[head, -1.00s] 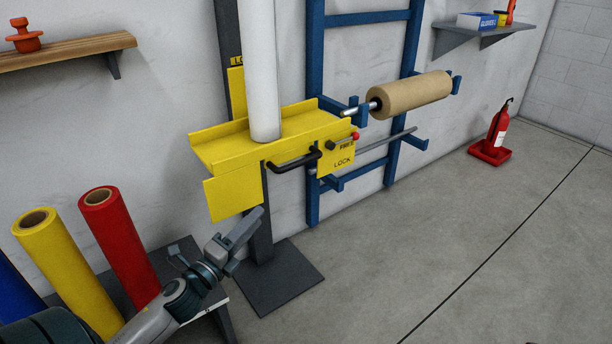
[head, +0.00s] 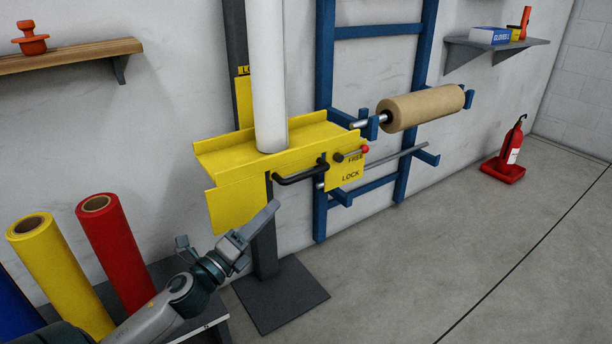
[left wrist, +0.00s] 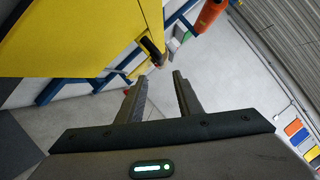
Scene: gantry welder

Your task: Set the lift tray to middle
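The yellow lift tray (head: 222,158) is on a dark grey upright post, with a white roll (head: 268,80) standing on it. A black bar handle (head: 298,177) projects from its front. A lever with a red knob (head: 364,149) points right, beside the word FREE, with LOCK below. My left gripper (head: 263,217) is below the tray and the handle, apart from both. In the left wrist view its two fingers (left wrist: 160,88) are spread with nothing between them. The yellow tray (left wrist: 75,35) fills the upper left there. My right gripper is out of view.
A blue wall rack (head: 326,120) holds a brown roll (head: 420,108) right of the tray. Yellow (head: 60,270) and red (head: 112,245) rolls stand at lower left, near my left arm. The post's base plate (head: 280,297) is on the floor.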

